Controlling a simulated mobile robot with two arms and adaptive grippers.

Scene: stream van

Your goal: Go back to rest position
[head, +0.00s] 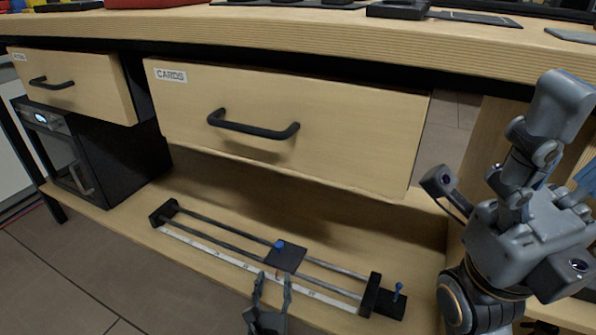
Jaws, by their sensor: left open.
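My left gripper (273,280) shows at the bottom centre, with its two grey fingers pointing up and standing apart. It is open, and I see nothing held between the fingers. It appears in front of a slider rail (215,243) lying on the low wooden shelf; I cannot tell if they touch. My right gripper is not clearly in view. Grey arm parts fill the right side of the picture.
A desk (300,24) spans the top. A black appliance (110,150) stands under the left drawer. Tiled floor (90,275) is clear at lower left.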

